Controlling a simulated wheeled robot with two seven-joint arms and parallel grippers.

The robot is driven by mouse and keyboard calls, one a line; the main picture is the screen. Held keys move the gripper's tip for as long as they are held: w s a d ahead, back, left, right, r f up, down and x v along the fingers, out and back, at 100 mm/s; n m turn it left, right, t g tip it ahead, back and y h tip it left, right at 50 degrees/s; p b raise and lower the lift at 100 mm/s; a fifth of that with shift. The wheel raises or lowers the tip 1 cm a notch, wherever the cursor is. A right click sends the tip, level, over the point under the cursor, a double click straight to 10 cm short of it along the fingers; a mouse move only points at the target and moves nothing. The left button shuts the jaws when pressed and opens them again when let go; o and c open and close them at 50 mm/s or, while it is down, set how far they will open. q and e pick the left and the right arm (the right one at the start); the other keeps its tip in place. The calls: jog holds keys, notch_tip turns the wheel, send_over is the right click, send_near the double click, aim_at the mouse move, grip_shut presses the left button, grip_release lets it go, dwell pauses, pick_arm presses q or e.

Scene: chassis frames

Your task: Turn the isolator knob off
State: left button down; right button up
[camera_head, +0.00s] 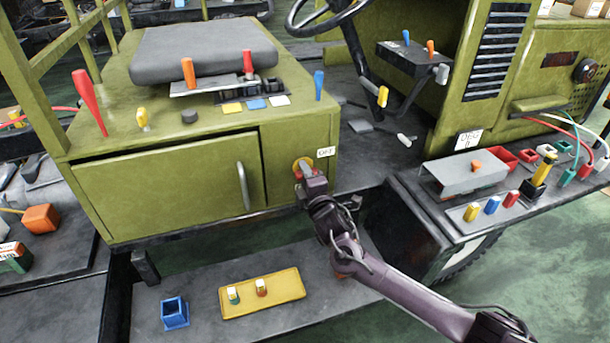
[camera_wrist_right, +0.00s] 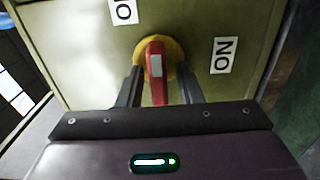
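The isolator knob (camera_head: 302,168) is a red handle on a yellow round base, on the front panel of the green seat box. In the right wrist view the red handle (camera_wrist_right: 156,70) has a pale mark and stands roughly upright. An "ON" label (camera_wrist_right: 222,55) is to its right; a partly cut-off label (camera_wrist_right: 124,10) is at upper left. My left gripper is not in view.
The green box (camera_head: 170,185) has a door with a grey handle (camera_head: 242,186). Below is a dark step with a yellow tray (camera_head: 262,293) and a blue holder (camera_head: 174,313). A side shelf (camera_head: 500,215) with several coloured parts is at right.

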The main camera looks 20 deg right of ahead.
jog(key=s, duration=0.7)
jog(key=shift+s+d, duration=0.15)
jog(key=shift+s, duration=0.25)
dwell(0.3)
